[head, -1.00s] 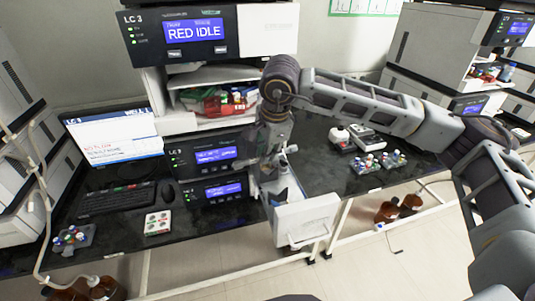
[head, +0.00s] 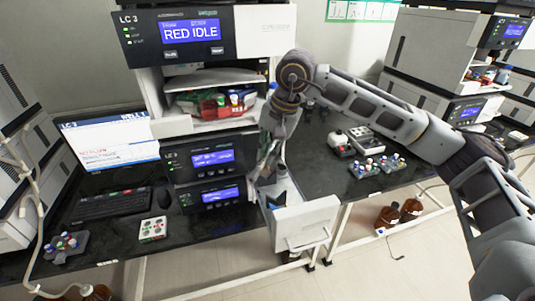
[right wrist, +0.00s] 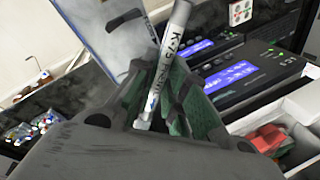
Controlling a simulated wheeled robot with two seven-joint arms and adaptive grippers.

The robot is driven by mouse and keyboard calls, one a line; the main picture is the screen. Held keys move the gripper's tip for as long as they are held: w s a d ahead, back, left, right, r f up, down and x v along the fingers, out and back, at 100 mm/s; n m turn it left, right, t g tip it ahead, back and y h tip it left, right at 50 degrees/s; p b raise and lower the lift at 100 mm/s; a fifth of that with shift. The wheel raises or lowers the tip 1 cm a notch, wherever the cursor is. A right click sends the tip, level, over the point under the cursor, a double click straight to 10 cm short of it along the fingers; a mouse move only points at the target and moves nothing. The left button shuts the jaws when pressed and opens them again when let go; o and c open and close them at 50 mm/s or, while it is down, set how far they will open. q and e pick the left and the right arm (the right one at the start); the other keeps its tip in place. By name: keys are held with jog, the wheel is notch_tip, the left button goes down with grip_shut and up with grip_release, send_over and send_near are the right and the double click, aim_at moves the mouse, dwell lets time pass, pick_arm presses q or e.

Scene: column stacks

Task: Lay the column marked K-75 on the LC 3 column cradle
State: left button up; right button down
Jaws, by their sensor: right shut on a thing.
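The column marked K-75 (right wrist: 171,45) is a thin, pale metal rod with handwritten-looking lettering, seen in the right wrist view. My right gripper (right wrist: 165,108) is shut on it, with a green-padded finger on either side of the rod. The rod points up and slightly right in that view. In the head view my right gripper (head: 265,172) is at the right side of the LC 3 stack (head: 185,40), above an open white drawer-like part (head: 303,222). The column is too small to make out there. I cannot clearly identify the LC 3 column cradle. My left gripper is not in view.
A keyboard (head: 118,203) and monitor (head: 105,145) stand left of the stack. A small white rack (head: 153,229) lies near the bench's front edge. Vial racks (head: 378,166) stand on the bench to the right. Brown bottles (head: 398,213) are on the floor.

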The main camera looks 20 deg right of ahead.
jog(key=shift+d+n, duration=0.15)
jog(key=shift+n, duration=0.95)
jog(key=n, duration=0.2)
jog(key=d+n+g+b, duration=0.1)
jog(key=n, duration=0.2)
jog(key=shift+d+r+n+g+y+b, duration=0.15)
jog(key=shift+r+n+g+y+b, duration=0.15)
jog(key=shift+g+b, duration=0.1)
jog(key=shift+f, duration=0.15)
